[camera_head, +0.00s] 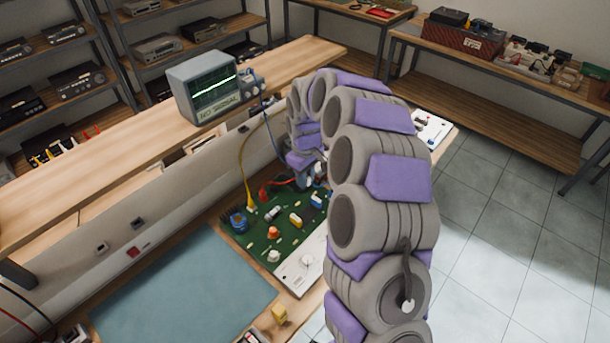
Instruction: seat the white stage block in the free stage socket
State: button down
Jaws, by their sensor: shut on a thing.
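The green circuit board (262,248) lies on the bench in front of my arm, with several coloured blocks and parts on it. An orange-and-white block (296,220) and a blue-and-white block (316,201) stand on it. My gripper (308,178) is above the far right part of the board, partly hidden behind my arm. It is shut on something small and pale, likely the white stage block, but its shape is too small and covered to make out. I cannot tell which socket is free; my arm covers the board's right side.
An oscilloscope (208,86) stands on the raised shelf behind. Yellow (243,160) and red (283,181) leads run near the board. A blue-grey mat (185,295) lies bare at the left.

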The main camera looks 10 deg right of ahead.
notch_tip(320, 180, down, 10)
jog(key=r+b, duration=0.1)
jog(key=b, duration=0.3)
send_over(307, 216)
jog(key=shift+f, duration=3.15)
jog(key=shift+p, duration=0.55)
jog(key=shift+f, duration=0.75)
jog(key=c, duration=0.9)
grip_release()
